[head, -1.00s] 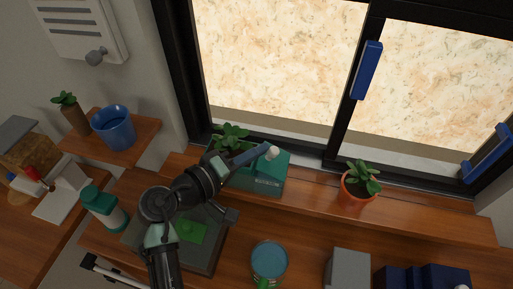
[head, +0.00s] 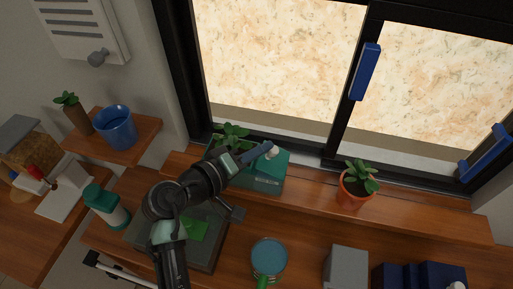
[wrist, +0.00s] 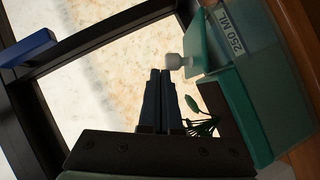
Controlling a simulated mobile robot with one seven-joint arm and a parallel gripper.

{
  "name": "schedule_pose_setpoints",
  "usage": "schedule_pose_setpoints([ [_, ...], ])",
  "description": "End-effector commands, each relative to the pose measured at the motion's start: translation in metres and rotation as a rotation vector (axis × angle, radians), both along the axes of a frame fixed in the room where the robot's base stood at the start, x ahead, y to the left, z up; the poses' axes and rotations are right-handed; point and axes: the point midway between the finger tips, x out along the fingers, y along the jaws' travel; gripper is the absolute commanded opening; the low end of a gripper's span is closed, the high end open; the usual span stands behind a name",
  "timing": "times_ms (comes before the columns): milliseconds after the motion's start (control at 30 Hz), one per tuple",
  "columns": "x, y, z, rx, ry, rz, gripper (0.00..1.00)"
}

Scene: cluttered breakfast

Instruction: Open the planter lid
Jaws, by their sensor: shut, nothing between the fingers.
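The planter (head: 264,185) is a teal box with a teal lid and a small white knob (head: 272,152), standing on the window sill. In the wrist view the planter (wrist: 268,105) fills the right side, with a "250 ML" label and the white knob (wrist: 176,61) beside my fingertips. My gripper (wrist: 160,72) is shut and empty, its fingertips just left of the knob; I cannot tell whether they touch it. In the head view my gripper (head: 263,153) reaches over the planter from the left and hides part of its top.
A leafy plant (head: 231,131) is close beside the planter, against the black window frame (head: 310,154). A potted plant (head: 356,188) stands farther right on the sill. A glass (head: 269,257), a grey block (head: 346,267) and a teal-capped bottle (head: 107,206) stand on the counter below.

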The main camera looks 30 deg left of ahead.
Motion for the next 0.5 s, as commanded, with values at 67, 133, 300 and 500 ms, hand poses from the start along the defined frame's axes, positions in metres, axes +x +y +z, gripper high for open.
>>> schedule_pose_setpoints([
  [67,0.0,-0.002,0.002,0.016,0.005,-0.001,0.0],
  [133,0.001,-0.003,0.003,0.031,0.009,-0.001,0.0],
  [300,0.002,-0.007,0.006,0.072,0.021,-0.002,0.0],
  [500,0.004,-0.016,0.013,0.172,0.048,-0.003,0.0],
])
